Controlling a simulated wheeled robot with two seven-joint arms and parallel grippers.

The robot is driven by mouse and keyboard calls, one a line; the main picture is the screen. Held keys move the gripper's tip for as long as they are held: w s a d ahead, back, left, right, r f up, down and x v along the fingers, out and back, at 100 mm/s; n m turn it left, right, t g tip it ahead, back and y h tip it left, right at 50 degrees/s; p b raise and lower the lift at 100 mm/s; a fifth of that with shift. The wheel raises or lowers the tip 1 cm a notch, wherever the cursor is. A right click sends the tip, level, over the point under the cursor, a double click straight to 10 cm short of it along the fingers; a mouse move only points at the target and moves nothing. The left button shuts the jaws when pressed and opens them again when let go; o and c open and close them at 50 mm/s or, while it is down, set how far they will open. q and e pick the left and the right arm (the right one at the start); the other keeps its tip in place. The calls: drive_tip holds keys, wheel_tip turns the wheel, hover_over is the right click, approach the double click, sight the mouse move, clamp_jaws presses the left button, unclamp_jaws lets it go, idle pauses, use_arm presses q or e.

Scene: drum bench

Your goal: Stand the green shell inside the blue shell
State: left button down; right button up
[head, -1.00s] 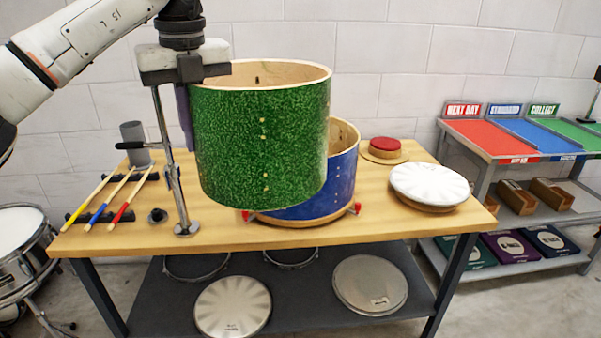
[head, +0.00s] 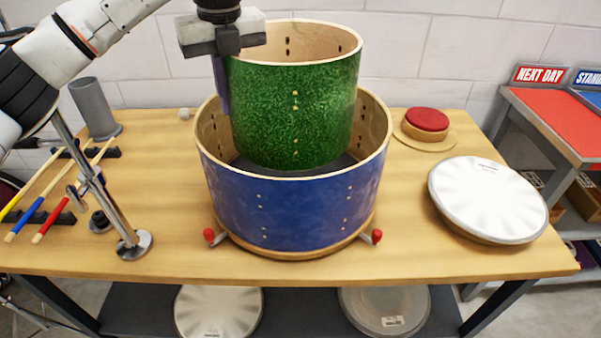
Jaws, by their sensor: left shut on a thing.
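The green shell (head: 292,110) is a sparkly open drum cylinder, upright. Its lower part is inside the blue shell's opening, with its bottom edge showing above or at the dark floor inside; I cannot tell whether it touches. The blue shell (head: 290,210) is a wider open cylinder standing on the wooden bench (head: 150,215), with a red-tipped foot on each front side. My left gripper (head: 224,75) is shut on the green shell's left rim wall. My right gripper is not in view.
A metal stand (head: 128,238), sticks (head: 62,190) and a grey cup (head: 94,108) are at the left. A white drumhead (head: 487,197) lies at the right, and a red pad (head: 427,120) at the back right.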

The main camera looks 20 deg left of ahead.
sight(237, 131)
use_arm(q)
drive_tip(key=f, duration=0.7)
drive_tip(key=shift+w+f+p, duration=0.25)
drive_tip(key=shift+f+p, duration=0.05)
drive_tip(key=shift+f, duration=0.1)
wheel_tip(237, 131, down, 4)
drive_tip(key=shift+r, duration=0.25)
